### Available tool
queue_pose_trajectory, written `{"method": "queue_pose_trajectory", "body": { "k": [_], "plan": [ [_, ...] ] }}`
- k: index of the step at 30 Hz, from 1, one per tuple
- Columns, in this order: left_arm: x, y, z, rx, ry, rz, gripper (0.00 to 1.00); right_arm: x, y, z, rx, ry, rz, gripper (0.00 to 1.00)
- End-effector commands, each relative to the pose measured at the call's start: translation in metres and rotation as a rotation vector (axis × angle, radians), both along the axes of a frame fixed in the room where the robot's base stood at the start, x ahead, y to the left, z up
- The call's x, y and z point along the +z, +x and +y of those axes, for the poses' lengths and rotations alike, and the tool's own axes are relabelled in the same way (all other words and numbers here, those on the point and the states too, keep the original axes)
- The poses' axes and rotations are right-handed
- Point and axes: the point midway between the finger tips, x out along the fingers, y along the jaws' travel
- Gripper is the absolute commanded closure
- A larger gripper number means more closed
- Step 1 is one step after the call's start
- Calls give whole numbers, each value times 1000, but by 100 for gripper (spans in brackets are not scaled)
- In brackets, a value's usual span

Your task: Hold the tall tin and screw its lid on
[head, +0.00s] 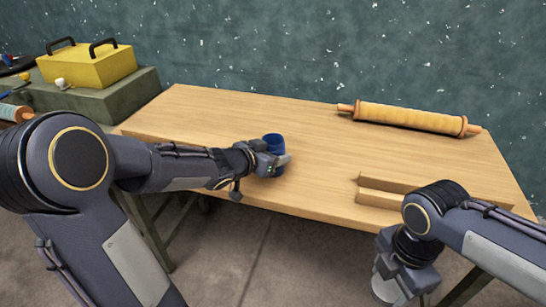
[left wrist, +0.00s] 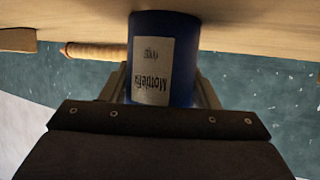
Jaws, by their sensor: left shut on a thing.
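The tall tin (head: 273,142) is a blue cylinder standing upright near the front edge of the table, left of its middle. In the left wrist view the tin (left wrist: 178,35) shows a pale label with dark lettering, upside down in the picture. My left gripper (head: 272,164) is shut on the tin's side, with a finger on each side of it in the wrist view. The tin's base appears to rest on the tabletop. I cannot make out a separate lid in either view.
The wooden table (head: 220,115) is largely bare around the tin. A rolling-pin-like roller (head: 410,118) lies at the back right. A wooden bracket (head: 385,188) sits at the front right, near my right arm. A yellow case (head: 88,68) stands on a green box (head: 125,95) at the left.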

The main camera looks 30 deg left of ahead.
Motion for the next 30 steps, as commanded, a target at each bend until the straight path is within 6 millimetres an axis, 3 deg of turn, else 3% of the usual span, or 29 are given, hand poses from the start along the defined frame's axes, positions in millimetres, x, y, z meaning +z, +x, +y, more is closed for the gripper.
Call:
{"method": "queue_pose_trajectory", "body": {
  "k": [8,15,23,30],
  "plan": [
    [4,0,0,0,0,-2,70,2,0,0,0,0,0,64],
    [21,0,0,0,1,-2,70,16,0,0,0,0,0,64],
    [19,-37,7,3,0,-2,70,22,0,0,0,0,0,64],
    [20,-99,16,6,-1,-1,70,40,0,0,0,0,0,64]
  ]
}}
